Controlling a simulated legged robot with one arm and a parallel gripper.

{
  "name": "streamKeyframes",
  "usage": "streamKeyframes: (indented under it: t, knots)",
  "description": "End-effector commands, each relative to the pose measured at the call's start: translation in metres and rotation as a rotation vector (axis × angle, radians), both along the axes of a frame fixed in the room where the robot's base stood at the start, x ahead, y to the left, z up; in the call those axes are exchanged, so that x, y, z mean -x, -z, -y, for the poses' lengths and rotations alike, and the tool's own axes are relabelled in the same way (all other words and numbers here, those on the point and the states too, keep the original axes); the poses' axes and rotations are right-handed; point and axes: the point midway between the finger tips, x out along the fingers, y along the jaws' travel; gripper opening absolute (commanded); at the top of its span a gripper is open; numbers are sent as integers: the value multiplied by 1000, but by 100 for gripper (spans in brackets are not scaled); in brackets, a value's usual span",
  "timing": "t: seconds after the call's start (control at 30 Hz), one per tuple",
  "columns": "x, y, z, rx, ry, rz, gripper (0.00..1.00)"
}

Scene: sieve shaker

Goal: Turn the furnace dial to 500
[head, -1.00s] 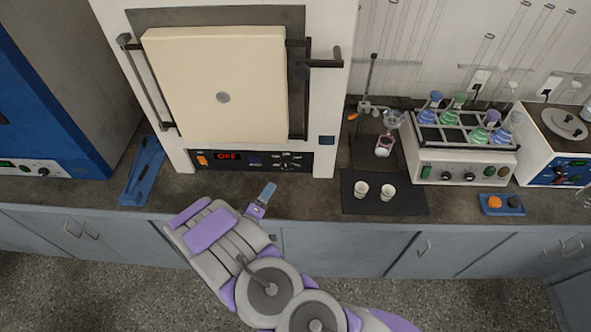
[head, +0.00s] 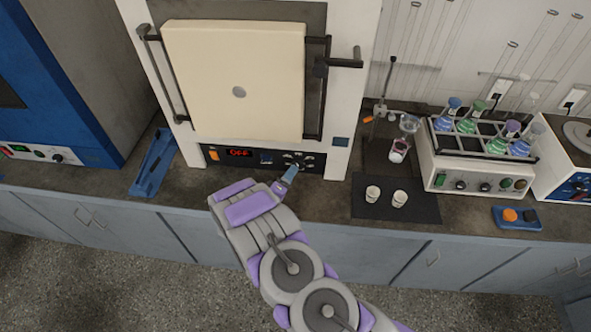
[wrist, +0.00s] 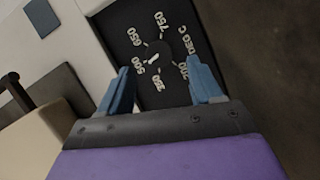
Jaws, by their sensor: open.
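The furnace (head: 355,75) stands on the counter with its cream door (head: 235,80) in front. Its black control panel (head: 225,160) has a red display reading OFF. In the wrist view the dark round dial (wrist: 160,50) has a white pointer mark on its lower-left part, roughly toward the 500 label (wrist: 138,67); the exact setting is hard to tell. Labels 650 and 750 are legible. My gripper (head: 290,173) is at the right part of the panel, partly covering the dial area. In the wrist view its blue fingers (wrist: 158,85) are apart and empty, with the dial beyond them.
A blue tool (head: 153,163) lies left of the furnace. Two white cups (head: 372,194) stand on a black mat (head: 425,208) at right, near a shaker with flasks (head: 470,175). A door handle (head: 340,63) juts out above the panel.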

Motion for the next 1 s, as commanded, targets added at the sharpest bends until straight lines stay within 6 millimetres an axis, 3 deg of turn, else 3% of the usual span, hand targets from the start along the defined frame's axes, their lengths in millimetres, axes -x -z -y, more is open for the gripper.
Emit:
streamKeyframes:
  t: [0.3,0.7,1.0]
  knots:
    - [-40,4,19,-5,0,0,65]
    - [-45,5,20,-4,-1,0,65]
    - [-45,5,20,-3,-1,-1,36]
